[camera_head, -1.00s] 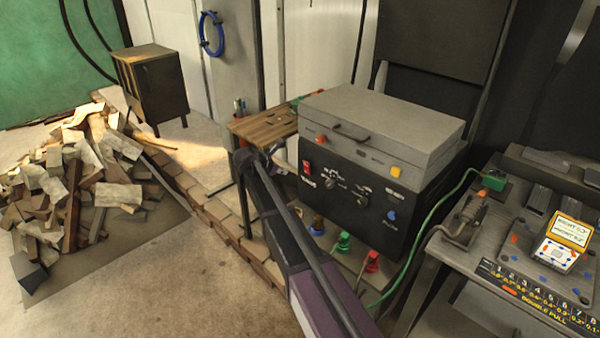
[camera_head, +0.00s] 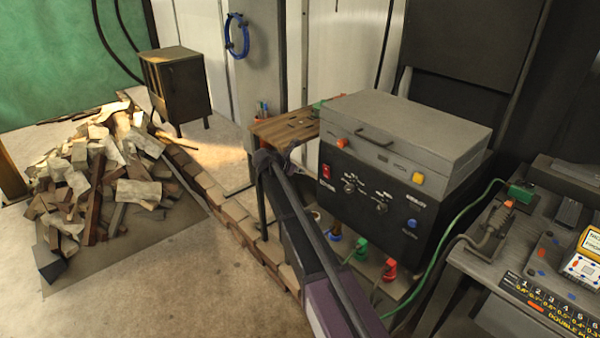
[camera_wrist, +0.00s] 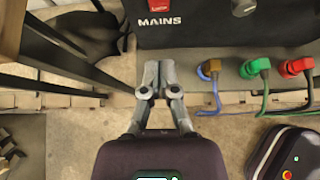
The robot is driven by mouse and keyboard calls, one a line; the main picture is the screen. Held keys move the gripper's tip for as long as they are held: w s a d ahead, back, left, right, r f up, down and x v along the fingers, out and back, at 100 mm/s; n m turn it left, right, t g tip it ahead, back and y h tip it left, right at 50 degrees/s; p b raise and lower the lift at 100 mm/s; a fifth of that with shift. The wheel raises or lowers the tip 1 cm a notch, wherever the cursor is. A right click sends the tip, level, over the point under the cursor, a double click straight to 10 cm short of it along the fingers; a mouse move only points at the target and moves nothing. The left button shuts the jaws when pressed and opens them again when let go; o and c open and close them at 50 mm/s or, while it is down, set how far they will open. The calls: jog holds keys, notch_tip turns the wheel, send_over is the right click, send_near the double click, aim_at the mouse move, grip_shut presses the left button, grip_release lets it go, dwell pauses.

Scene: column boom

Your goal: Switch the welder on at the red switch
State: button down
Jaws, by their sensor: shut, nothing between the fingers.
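The welder (camera_head: 362,212) is a dark box with a grey lid, standing right of centre in the head view. Its red switch (camera_head: 326,172) is at the upper left of the front panel. In the wrist view the red switch (camera_wrist: 165,4) is cut by the top edge, above the word MAINS on the black panel (camera_wrist: 215,32). My gripper (camera_wrist: 158,66) is shut and empty. Its tips show just below the panel's lower edge in the picture, beneath the switch. I cannot tell their distance from the panel. In the head view my arm hides most of the gripper.
Brown, green (camera_head: 361,247) and red (camera_head: 389,268) plugs with cables sit below the panel. A wooden table (camera_head: 285,127) stands left of the welder. A control desk (camera_head: 510,270) is at right. A wood pile (camera_head: 120,175) lies at left, with open floor before it.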

aim_at(326, 170)
jog(key=b+x, duration=0.1)
jog(key=x, duration=0.2)
jog(key=r+b+x, duration=0.1)
jog(key=x, duration=0.2)
jog(key=d+b+x, duration=0.1)
jog(key=x, duration=0.3)
jog(key=shift+w+r+b, duration=0.3)
jog(key=shift+w+b, duration=0.05)
jog(key=shift+b, duration=0.05)
jog(key=shift+w+d+r, duration=0.1)
jog(key=shift+w+d, duration=0.3)
jog(key=shift+d, duration=0.1)
